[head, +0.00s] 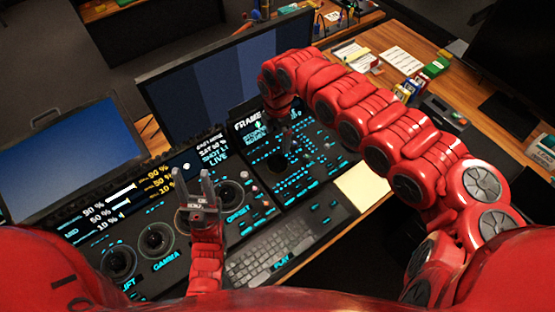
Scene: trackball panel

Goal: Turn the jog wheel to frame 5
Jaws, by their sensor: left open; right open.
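The jog wheel (279,166) appears as a dark round knob on the right section of the black control panel, among small cyan-lit buttons. My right arm reaches over from the right, and its gripper (288,134) points down just above the wheel. That gripper is small and dark here; it looks open, and I cannot tell whether it touches the wheel. The frame display (250,124) behind it reads "FRAME", but its number is partly hidden by my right wrist and not readable. My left gripper (193,176) is open and empty over the panel near the offset ring.
Trackball rings (156,239) labelled lift, gamma and offset line the left panel. A keyboard (270,252) lies in front. Monitors (222,72) stand behind the panel. A yellow notepad (361,190) lies right of the panel, below my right arm.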

